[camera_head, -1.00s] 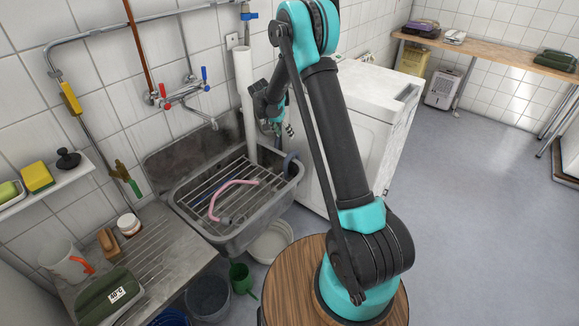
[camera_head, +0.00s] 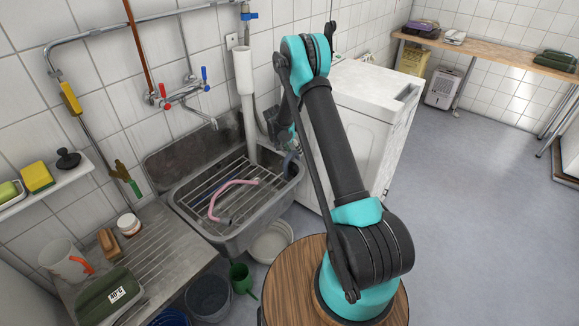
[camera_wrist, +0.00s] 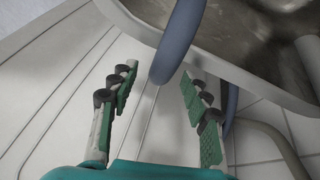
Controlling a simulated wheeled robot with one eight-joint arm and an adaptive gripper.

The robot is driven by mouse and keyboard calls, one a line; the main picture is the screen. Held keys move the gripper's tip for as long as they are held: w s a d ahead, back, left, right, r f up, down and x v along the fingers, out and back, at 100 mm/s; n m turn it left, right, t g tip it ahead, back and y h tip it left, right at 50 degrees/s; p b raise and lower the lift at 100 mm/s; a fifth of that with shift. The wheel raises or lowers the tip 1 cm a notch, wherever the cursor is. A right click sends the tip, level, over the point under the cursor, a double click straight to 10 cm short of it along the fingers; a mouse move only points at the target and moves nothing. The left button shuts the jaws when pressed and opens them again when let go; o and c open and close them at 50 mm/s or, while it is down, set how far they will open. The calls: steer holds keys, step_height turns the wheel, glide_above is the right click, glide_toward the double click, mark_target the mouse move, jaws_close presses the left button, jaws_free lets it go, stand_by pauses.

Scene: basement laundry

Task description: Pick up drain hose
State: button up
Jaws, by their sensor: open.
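The drain hose is a grey-blue bent tube (camera_head: 290,162) hooked over the right rim of the sink, beside the white washing machine. In the wrist view the hose (camera_wrist: 180,38) curves down from the top, its lower end in line with the gap between my fingertips. A further stretch of it runs behind the right finger. My gripper (camera_wrist: 158,76) is open, with one finger on either side of the hose; I cannot tell whether either touches it. In the head view my gripper (camera_head: 286,138) is small, dark and partly hidden at the sink's right rear.
The sink (camera_head: 240,240) has a wire rack with a pink hose (camera_head: 228,190) on it. A white standpipe (camera_head: 245,90) rises behind my gripper. The washing machine (camera_head: 365,110) stands close on the right. A white basin (camera_head: 272,243) and a green can (camera_head: 242,278) are below.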

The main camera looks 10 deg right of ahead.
steer(key=shift+x, duration=1.15)
steer(key=shift+c, duration=0.4)
jaws_close()
steer(key=shift+r, duration=0.15)
